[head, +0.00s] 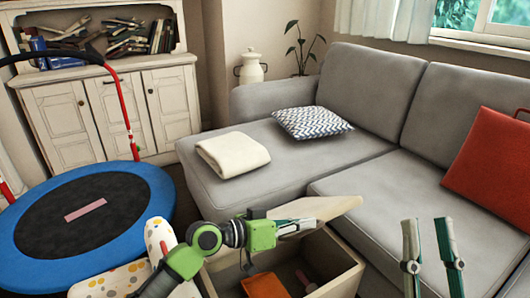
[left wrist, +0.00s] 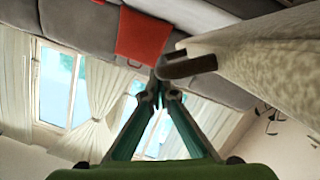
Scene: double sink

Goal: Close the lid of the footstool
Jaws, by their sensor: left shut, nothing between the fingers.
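The footstool (head: 345,276) is an open beige box at the bottom centre of the head view. Its lid (head: 328,205) stands raised and tilted above the box's far side; in the left wrist view the lid (left wrist: 262,58) fills the upper right. My left gripper (head: 308,224) is shut and empty, just in front of the lid and over the box. Its fingertips (left wrist: 158,84) meet in the left wrist view, close to the lid's edge; I cannot tell whether they touch it. My right gripper (head: 427,222) has its fingers apart, empty, right of the box.
An orange item (head: 264,285) lies inside the footstool. A grey sofa (head: 375,195) with a folded cream blanket (head: 232,154) and cushions stands close behind it. A blue-rimmed trampoline (head: 25,270) is at left, and a white cabinet (head: 110,112) stands behind it.

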